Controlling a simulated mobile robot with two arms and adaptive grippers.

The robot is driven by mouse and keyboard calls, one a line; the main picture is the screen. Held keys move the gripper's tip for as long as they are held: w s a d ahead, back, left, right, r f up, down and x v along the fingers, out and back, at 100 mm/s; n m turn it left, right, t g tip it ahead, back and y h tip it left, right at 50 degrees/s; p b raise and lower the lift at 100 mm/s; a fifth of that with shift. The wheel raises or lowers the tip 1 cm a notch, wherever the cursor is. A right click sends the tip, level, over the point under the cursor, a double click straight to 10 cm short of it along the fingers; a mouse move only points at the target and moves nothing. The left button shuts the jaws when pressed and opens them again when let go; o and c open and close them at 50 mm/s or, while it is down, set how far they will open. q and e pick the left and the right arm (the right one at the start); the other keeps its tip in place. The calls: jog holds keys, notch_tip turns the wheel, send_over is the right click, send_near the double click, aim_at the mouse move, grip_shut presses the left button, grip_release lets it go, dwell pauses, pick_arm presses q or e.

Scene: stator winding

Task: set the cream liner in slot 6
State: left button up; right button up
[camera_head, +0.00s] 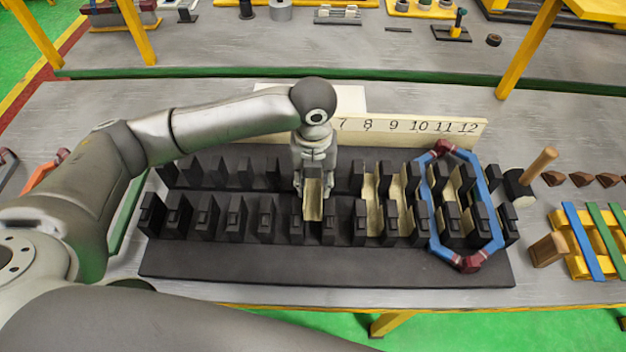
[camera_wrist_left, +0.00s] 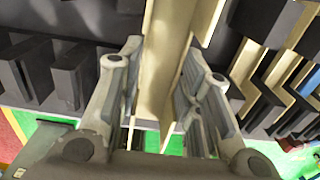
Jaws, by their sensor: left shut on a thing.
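My left gripper (camera_head: 313,182) is shut on a cream liner (camera_head: 313,206), a long channel-shaped strip. The liner is over the black stator block (camera_head: 330,263), lined up with a gap between teeth left of the slot marked 7. I cannot tell whether it is seated in that gap or just above it. In the left wrist view the liner (camera_wrist_left: 166,70) stands between the two fingers (camera_wrist_left: 160,95). The arm hides the low numbers on the cream number board (camera_head: 478,131). My right gripper is out of view.
Cream liners (camera_head: 373,212) fill several slots to the right. A blue coil with dark red corners (camera_head: 431,215) surrounds teeth at the right end. A wooden-handled mallet (camera_head: 540,165), a wood block (camera_head: 547,249) and a yellow rack (camera_head: 583,266) lie right of the block. Slots to the left look empty.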

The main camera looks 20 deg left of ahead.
pick_arm(q)
jog(key=shift+s+f, duration=0.4)
jog(key=shift+f, duration=0.35)
jog(key=o, duration=0.8)
jog(key=shift+w, duration=0.1)
jog(key=shift+c, duration=0.2)
jog(key=shift+o, duration=0.6)
jog(key=shift+w+f, duration=0.15)
jog(key=shift+w, duration=0.1)
jog(key=shift+d, duration=0.1)
jog(key=shift+r, duration=0.2)
jog(key=shift+r, duration=0.2)
jog(key=shift+r, duration=0.1)
jog(key=shift+r+p, duration=0.65)
jog(key=shift+p, duration=0.45)
